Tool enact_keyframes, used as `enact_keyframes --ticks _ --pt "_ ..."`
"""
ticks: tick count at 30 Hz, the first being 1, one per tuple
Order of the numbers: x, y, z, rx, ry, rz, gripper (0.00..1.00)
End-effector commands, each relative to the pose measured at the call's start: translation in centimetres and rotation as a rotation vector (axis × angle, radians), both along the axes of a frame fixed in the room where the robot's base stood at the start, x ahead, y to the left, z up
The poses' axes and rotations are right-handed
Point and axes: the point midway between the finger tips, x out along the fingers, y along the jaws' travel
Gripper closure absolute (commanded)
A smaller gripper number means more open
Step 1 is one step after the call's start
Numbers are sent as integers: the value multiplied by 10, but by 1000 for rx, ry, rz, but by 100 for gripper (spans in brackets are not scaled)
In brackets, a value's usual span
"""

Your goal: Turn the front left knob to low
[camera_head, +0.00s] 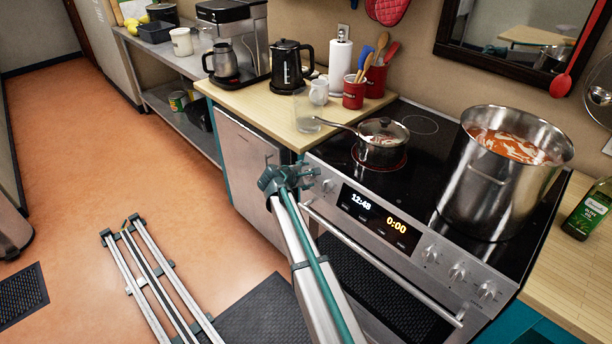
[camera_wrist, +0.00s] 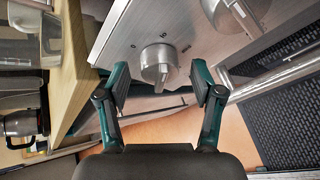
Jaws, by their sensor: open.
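The front left knob (camera_wrist: 158,65) is a round silver dial with a raised grip bar on the stove's steel front panel. In the wrist view it sits ahead of my gripper (camera_wrist: 160,84), roughly centred between the two green fingertips. Clear gaps show on both sides, and neither finger appears to touch it. My gripper is open and empty. In the head view my gripper (camera_head: 305,176) is at the left end of the control panel (camera_head: 366,214). It hides part of the left knobs there, so their setting cannot be read.
A lidded saucepan (camera_head: 381,150) stands on a red-glowing burner, its handle pointing left. A large steel pot (camera_head: 500,190) of red soup is at the right of the stove. The oven handle (camera_head: 390,270) runs below the panel. A glass (camera_head: 305,110) stands on the left counter.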

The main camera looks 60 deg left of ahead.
Motion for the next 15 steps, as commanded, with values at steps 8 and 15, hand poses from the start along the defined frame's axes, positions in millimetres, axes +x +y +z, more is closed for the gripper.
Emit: enact_keyframes --ticks 8,15 --pt "-5 -2 3 1 0 1 34" --pt "-31 -15 22 2 0 1 34"
